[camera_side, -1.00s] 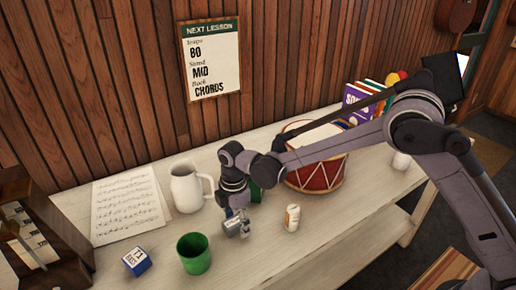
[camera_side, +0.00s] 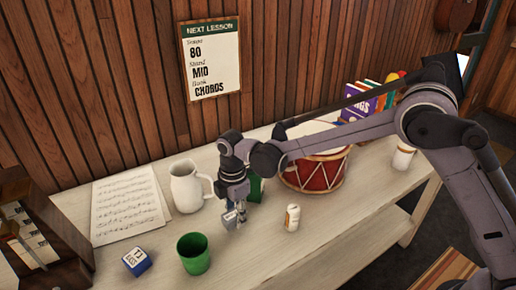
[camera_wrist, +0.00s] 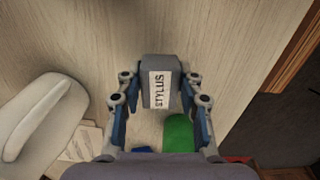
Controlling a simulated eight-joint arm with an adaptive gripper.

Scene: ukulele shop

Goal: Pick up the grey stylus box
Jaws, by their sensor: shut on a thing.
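The grey stylus box (camera_wrist: 158,98) shows in the wrist view with a white STYLUS label. My gripper (camera_wrist: 158,82) has a finger on each side of it and is shut on it. In the side view my gripper (camera_side: 236,218) points down over the table between the green cup and a small white and tan container. The box is small there and partly hidden by the fingers. I cannot tell for sure whether it is clear of the table top.
A white pitcher (camera_side: 187,186) stands left of my gripper, a green cup (camera_side: 194,253) in front. A blue block (camera_side: 137,261) lies farther left. A small container (camera_side: 292,217) and a red drum (camera_side: 318,173) are to the right. A green object (camera_side: 256,188) sits behind my gripper.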

